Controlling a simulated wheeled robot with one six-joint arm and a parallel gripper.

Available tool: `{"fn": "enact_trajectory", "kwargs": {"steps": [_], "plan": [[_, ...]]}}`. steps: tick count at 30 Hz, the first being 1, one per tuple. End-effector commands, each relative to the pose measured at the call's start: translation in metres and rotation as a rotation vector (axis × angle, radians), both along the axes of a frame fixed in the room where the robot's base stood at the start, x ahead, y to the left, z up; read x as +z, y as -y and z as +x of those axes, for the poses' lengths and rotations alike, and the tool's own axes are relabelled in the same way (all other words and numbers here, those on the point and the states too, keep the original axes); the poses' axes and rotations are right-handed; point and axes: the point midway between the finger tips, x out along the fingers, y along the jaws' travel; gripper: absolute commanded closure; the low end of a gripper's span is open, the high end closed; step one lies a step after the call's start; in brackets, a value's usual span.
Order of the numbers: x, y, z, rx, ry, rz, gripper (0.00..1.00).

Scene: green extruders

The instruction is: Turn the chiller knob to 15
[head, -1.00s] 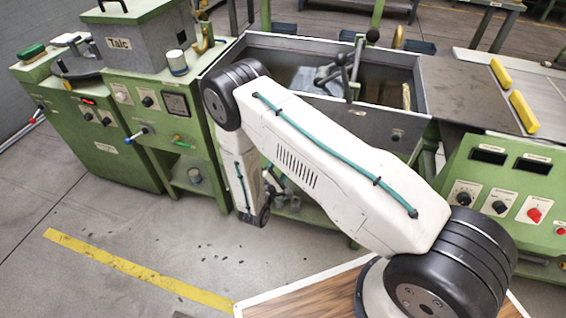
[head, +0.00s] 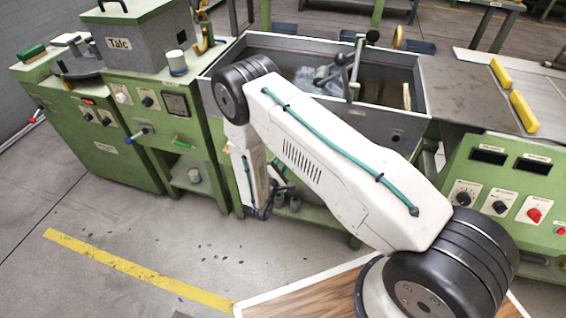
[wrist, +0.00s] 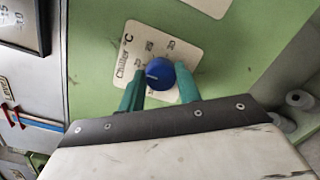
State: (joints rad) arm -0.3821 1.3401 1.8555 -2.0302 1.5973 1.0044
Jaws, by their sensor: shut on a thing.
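In the wrist view the blue chiller knob (wrist: 159,70) sits on a cream dial plate (wrist: 128,68) marked "Chiller °C", on a green panel. A short white pointer line on the knob points roughly left in the picture. The printed numbers are small and blurred, so I cannot tell the exact setting. My gripper (wrist: 160,80) has its two green fingers on either side of the knob, shut on it. In the head view my arm hangs down in front of the machines, and the gripper's fingers and the chiller knob are hidden there.
In the wrist view a gauge (wrist: 22,25) is at upper left and a red-and-blue handle (wrist: 12,115) at left. In the head view an open grey trough (head: 385,118) stands behind my arm. The floor with its yellow stripe (head: 130,268) is clear at front left.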

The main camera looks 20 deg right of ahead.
Motion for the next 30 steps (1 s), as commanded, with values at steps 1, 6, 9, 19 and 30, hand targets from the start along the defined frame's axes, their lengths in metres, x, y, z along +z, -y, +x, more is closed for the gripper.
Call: {"fn": "enact_trajectory", "kwargs": {"steps": [1, 6, 9, 19, 30], "plan": [[-0.0004, 0.0, -0.0004, -0.001, -0.01, -0.012, 0.89], [-0.0006, -0.0002, -0.0007, -0.001, -0.06, -0.083, 0.89], [-0.0009, -0.0002, -0.0008, -0.001, -0.105, -0.144, 0.89], [-0.001, -0.0008, -0.0004, 0.0, -0.268, -0.369, 0.89], [-0.0014, -0.0009, -0.0003, 0.0, -0.405, -0.555, 0.89]]}}
